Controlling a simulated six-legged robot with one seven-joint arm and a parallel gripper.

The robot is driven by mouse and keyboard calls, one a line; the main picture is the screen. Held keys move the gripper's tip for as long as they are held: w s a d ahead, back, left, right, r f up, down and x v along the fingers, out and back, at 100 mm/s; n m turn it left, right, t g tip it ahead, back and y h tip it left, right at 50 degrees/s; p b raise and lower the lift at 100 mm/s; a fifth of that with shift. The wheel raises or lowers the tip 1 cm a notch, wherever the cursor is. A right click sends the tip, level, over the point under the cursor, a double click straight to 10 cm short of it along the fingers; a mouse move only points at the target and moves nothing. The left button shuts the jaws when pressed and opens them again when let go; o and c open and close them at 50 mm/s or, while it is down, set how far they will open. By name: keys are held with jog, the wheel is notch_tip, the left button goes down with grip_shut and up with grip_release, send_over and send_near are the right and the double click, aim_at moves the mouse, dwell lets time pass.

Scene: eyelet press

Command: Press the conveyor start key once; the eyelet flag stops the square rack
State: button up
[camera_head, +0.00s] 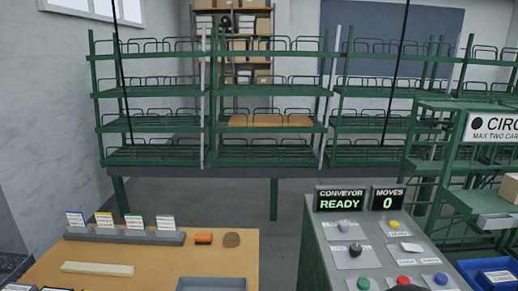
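A grey control console (318,262) stands at the lower right. Its sloped top bears a green button (363,283), a red button (404,280), a blue button (441,279), a yellow button (394,223), a black knob (355,250) and a pale rocker-like switch (411,247). Their labels are too small to read, so I cannot tell which is the start key. The conveyor display (340,199) reads READY. I cannot identify the eyelet flag or square rack. My gripper is not seen.
A moves display (387,198) reads 0. Green wire racks (270,130) stretch across the back. A wooden table (200,262) at lower left holds a pale bar (97,268), an orange block (203,239) and a grey tray (211,283). A blue bin (470,270) is at right.

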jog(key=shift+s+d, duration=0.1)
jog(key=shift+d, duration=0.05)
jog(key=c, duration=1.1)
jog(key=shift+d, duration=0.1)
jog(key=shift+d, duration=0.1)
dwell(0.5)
